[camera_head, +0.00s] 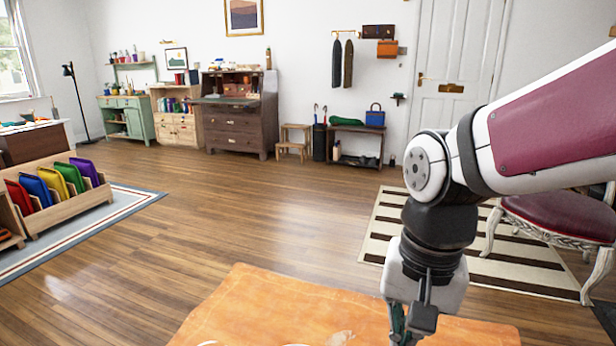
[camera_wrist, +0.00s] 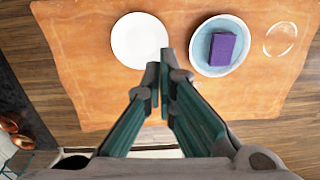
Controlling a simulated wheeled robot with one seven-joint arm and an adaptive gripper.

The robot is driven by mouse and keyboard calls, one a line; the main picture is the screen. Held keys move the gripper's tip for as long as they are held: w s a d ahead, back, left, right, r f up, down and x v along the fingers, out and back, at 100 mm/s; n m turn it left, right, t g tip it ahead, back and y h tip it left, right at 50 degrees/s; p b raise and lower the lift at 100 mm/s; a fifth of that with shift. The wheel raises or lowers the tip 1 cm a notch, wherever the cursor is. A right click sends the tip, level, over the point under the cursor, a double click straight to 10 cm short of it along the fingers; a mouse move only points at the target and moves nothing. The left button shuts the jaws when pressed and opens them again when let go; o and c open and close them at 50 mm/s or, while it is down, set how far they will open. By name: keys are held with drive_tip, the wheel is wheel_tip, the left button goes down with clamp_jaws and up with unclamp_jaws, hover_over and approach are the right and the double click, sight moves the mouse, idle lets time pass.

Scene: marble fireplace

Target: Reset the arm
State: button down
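My arm comes in from the right in the head view and bends down over an orange cloth-like surface (camera_head: 265,310). My gripper (camera_head: 408,335) hangs at the bottom edge there, with its tips cut off. In the wrist view my gripper (camera_wrist: 164,72) points at the orange surface, its two fingers together and nothing visible held between them. A white plate (camera_wrist: 138,38) lies just beyond the fingertips to the left. A pale blue-grey bowl (camera_wrist: 207,68) with a purple block (camera_wrist: 222,47) in it sits to the right.
A clear round dish (camera_wrist: 280,39) lies at the surface's right. Copper-coloured rounded things (camera_wrist: 10,122) are at the lower left. A red-seated chair (camera_head: 565,215) stands right, on a striped rug (camera_head: 400,215). A wooden rack (camera_head: 75,212) of coloured items stands left. The middle wooden floor is clear.

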drive_tip(key=s+d+r+n, duration=0.2)
drive_tip(key=s+d, duration=0.1)
drive_tip(key=s, duration=0.5)
drive_tip(key=s+d+r+n, duration=0.15)
drive_tip(key=s+d, duration=0.25)
drive_tip(key=s, duration=0.4)
wheel_tip(320, 180, up, 30)
drive_tip(key=t+p, duration=0.4)
drive_tip(key=p, duration=2.5)
drive_tip(key=shift+s+r+n+h, duration=0.15)
drive_tip(key=shift+n+h, duration=0.15)
drive_tip(key=shift+n, duration=0.15)
drive_tip(key=c, duration=2.4)
unclamp_jaws()
drive_tip(key=shift+d, duration=0.1)
